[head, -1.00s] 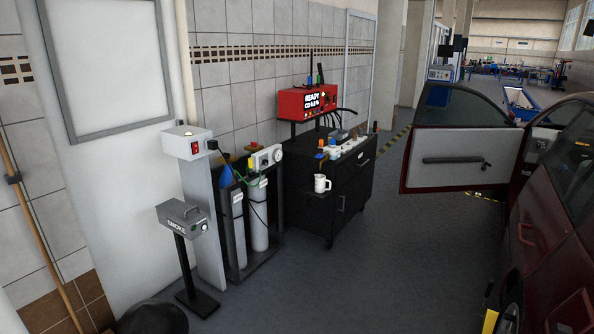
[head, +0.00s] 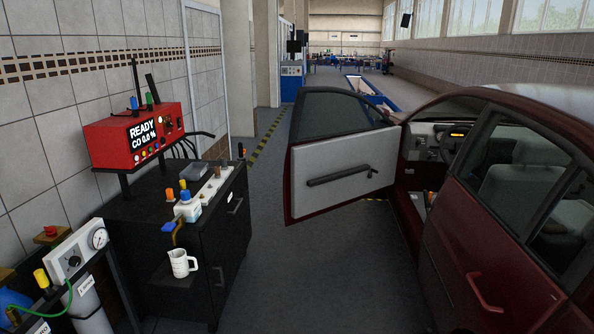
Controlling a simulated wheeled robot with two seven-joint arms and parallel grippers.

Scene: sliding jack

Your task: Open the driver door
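The driver door (head: 338,170) of the dark red car (head: 500,210) stands swung wide open. Its grey inner panel with a dark pull bar (head: 340,176) faces me. The dashboard and steering wheel (head: 452,146) show through the open doorway. The rear door with its red handle (head: 485,297) is closed. Neither of my grippers is in the head view.
A black cabinet (head: 232,240) with a red analyzer (head: 132,136) and a white jug (head: 181,263) stands at the left. Gas cylinders (head: 92,315) with a gauge are at lower left. Grey floor (head: 300,280) is clear between cabinet and car.

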